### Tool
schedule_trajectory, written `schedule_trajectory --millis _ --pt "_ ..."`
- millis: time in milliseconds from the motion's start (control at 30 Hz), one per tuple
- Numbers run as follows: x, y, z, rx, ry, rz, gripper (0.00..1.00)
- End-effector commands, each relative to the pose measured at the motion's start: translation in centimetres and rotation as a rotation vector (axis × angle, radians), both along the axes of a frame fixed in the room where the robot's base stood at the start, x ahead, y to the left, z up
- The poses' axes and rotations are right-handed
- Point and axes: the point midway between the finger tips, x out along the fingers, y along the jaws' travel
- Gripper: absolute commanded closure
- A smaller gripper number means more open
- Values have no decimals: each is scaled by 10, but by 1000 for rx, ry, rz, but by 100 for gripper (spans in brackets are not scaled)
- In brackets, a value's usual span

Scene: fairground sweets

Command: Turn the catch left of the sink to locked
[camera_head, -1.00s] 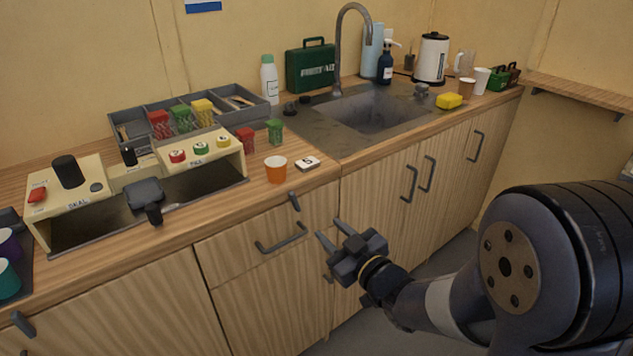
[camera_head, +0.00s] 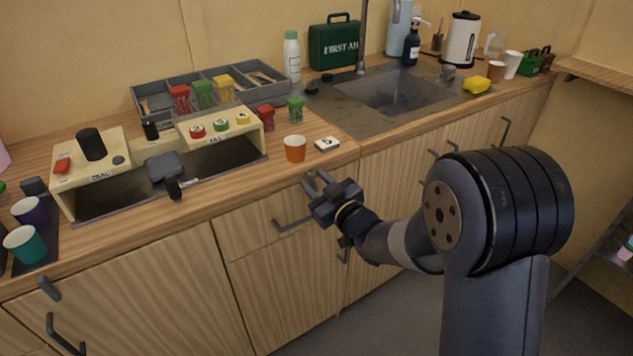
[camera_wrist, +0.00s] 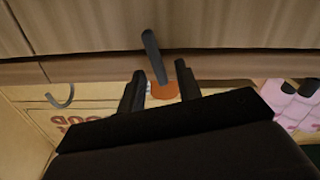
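The catch is a dark grey bar (camera_wrist: 153,57) on the wooden cabinet front; in the wrist view it stands slightly tilted, between and just beyond my fingertips. In the head view it is at the top of the drawer front, left of the sink (camera_head: 392,92), and is hard to tell apart from my fingers. My gripper (camera_head: 317,178) is close in front of it. In the wrist view the two dark fingers of my gripper (camera_wrist: 158,88) are spread apart with nothing clamped between them. I cannot tell whether a finger touches the catch.
A drawer handle (camera_head: 292,225) sits below and left of my gripper. An orange cup (camera_head: 294,149) and a small white tag (camera_head: 327,144) stand on the counter above. A second dark catch (camera_head: 48,288) is at the far left. The floor in front is free.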

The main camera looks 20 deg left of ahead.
Motion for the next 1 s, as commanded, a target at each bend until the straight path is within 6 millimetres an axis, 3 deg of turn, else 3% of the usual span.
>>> schedule_trajectory --millis 267,667,1000 --pt "1 1 0 0 0 0 68" --pt "1 1 0 1 -1 0 100" --pt "1 1 -1 37 40 0 100"
